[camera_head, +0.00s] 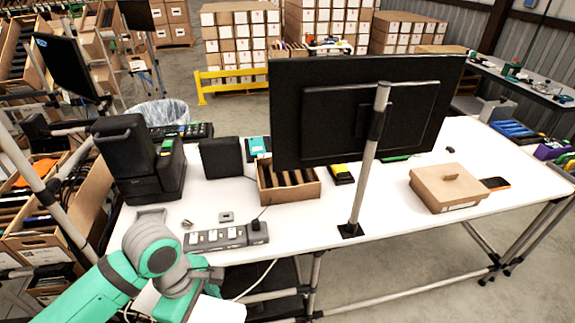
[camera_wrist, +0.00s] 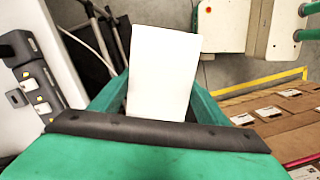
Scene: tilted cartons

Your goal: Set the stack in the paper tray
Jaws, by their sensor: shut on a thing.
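A white stack (camera_wrist: 165,60) is held between the green fingers of my gripper (camera_wrist: 160,92) in the wrist view. The gripper is shut on it, with its broad white face toward the camera. The stack is off the white table, over the floor beside the table edge. In the head view my green arm reaches in at the lower left; the fingers are not clear there. White surfaces show beside the arm, but I cannot tell whether they are the stack. I cannot tell for sure which container is the paper tray; a slotted wooden box (camera_head: 264,186) stands mid-table.
A power strip (camera_head: 216,238) lies along the near table edge, also in the wrist view (camera_wrist: 37,88). A monitor (camera_head: 290,110) on a pole blocks the middle. A lidded carton (camera_head: 436,190) sits right. A black machine (camera_head: 128,160) stands left.

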